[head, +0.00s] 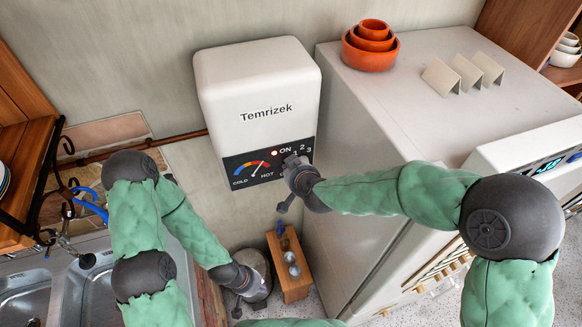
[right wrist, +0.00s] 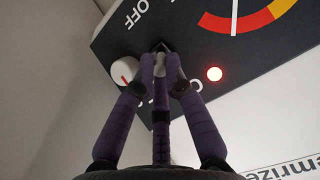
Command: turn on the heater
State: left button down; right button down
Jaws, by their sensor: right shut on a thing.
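The heater (head: 258,82) is a white wall box marked Temrizek, with a black panel (head: 243,170) along its lower front. The panel has a COLD–HOT gauge, a red lamp (head: 275,153) and the figures 1, 2, 3. In the right wrist view the lamp (right wrist: 214,73) glows, and a white knob (right wrist: 124,70) with a red mark is beside my fingers. My right gripper (right wrist: 163,68) is shut on the dark switch (right wrist: 160,47) between the OFF and partly covered ON marks. My left gripper (head: 246,298) hangs low, away from the heater; its jaw state is unclear.
A white fridge (head: 345,170) stands right of the heater, with orange bowls (head: 370,50) and cream folded pieces (head: 462,72) on top. A sink (head: 80,285) is at lower left. A small wooden stool (head: 290,272) and a metal bin (head: 256,268) stand below.

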jog(key=c, duration=1.3)
grip_release()
jog(key=v, duration=1.2)
jog(key=shift+f, duration=0.1)
